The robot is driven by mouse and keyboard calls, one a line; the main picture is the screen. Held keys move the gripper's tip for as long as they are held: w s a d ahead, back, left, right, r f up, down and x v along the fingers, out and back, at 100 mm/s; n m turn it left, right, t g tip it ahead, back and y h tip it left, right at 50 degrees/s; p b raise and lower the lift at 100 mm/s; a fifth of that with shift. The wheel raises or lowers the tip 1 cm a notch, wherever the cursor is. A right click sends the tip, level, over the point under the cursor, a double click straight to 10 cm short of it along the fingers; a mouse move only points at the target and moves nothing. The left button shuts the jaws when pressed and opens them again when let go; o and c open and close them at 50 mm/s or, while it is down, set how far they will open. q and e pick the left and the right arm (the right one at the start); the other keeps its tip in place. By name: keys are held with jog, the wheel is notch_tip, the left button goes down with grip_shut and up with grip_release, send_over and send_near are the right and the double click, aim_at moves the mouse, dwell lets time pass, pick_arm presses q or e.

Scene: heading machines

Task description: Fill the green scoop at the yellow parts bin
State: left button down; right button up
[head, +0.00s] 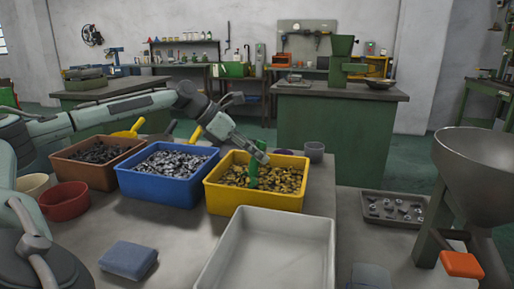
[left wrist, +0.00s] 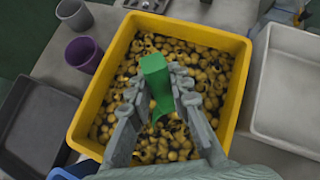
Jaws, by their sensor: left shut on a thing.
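The yellow parts bin (head: 245,200) stands on the bench in the middle of the head view, full of brass-coloured parts (head: 282,177). It also fills the middle of the left wrist view (left wrist: 92,98). My left gripper (head: 257,160) reaches down over the bin from the left. In the left wrist view the gripper (left wrist: 168,92) is shut on the green scoop (left wrist: 154,70), which stands steeply. The green scoop in the head view (head: 253,174) has its lower end among the parts; whether it holds any is hidden. My right gripper is not in view.
A blue bin (head: 160,193) of silver parts and a brown bin (head: 95,174) of dark parts stand left of the yellow bin. An empty white tray (head: 265,250) lies in front. A hopper (head: 480,160) and grey tray (head: 393,210) are at right. Small cups (head: 315,152) stand behind.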

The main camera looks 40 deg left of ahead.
pick_arm(q)
jog(key=shift+w+d+f+g+y+p, duration=0.15)
jog(key=shift+w+g+y+p, duration=0.2)
jog(key=shift+g+p, duration=0.3)
jog(key=shift+w+d+f+g, duration=0.1)
jog(key=shift+w+d+g, duration=0.15)
jog(key=w+d+r+g+y, duration=0.1)
jog(key=w+r+g+y, duration=0.1)
jog(key=r+g, duration=0.3)
jog(key=shift+w+r+n, duration=0.3)
jog(key=shift+w+r, duration=0.35)
jog(key=shift+r, duration=1.65)
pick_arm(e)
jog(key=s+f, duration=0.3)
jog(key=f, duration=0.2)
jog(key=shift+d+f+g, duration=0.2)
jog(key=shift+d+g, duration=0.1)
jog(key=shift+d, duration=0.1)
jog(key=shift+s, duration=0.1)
